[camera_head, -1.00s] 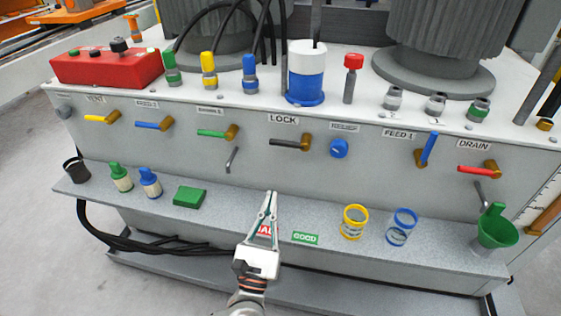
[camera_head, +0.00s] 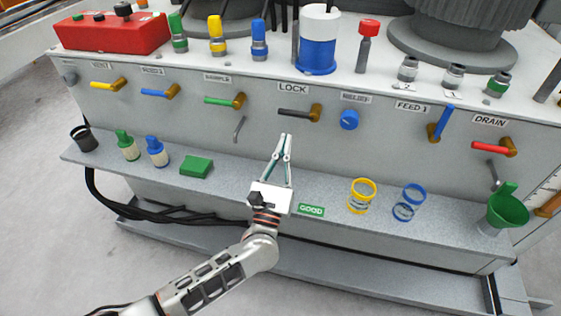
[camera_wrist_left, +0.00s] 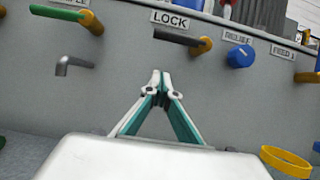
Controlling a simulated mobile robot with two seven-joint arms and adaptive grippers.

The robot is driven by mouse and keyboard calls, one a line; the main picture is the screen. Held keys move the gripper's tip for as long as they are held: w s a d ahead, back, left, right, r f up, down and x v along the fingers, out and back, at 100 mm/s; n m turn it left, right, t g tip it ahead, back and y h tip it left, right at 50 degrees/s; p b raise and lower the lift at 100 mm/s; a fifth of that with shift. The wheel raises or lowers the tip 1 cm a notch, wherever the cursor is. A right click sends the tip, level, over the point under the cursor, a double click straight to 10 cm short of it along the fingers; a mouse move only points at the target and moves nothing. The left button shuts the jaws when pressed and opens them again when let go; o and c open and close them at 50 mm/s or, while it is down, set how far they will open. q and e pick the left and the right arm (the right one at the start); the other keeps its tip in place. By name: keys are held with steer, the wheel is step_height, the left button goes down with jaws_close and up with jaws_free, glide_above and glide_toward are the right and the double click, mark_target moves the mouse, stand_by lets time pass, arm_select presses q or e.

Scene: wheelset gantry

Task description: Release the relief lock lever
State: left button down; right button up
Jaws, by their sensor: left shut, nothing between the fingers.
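The lock lever (camera_head: 297,112) has a black handle lying level and a brass pivot at its right end. It sits under the LOCK label (camera_head: 293,88) on the grey panel front. In the left wrist view the lock lever (camera_wrist_left: 178,38) shows at the top, above and slightly right of my fingertips.
A bent grey hook (camera_head: 239,129) sticks out left of my fingers. Green (camera_head: 222,101) and red (camera_head: 488,148) levers flank the lock lever. The shelf below holds a green block (camera_head: 196,167), yellow ring (camera_head: 362,188), blue ring (camera_head: 413,195) and green funnel (camera_head: 508,208).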

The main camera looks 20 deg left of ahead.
arm_select(q)
steer(key=r, duration=0.2)
steer(key=w+r+p, duration=0.1)
steer(key=r, duration=0.1)
steer(key=shift+w+r, duration=0.1)
steer(key=shift+r, duration=0.3)
arm_select(e)
steer(key=shift+w+d+r+n, duration=0.15)
steer(key=shift+d+n, duration=0.15)
steer(key=shift+d, duration=0.1)
steer(key=shift+w+d+r+n, duration=0.1)
steer(key=shift+w+d+n, duration=0.05)
steer(key=shift+d+n, duration=0.2)
steer(key=shift+r, duration=0.15)
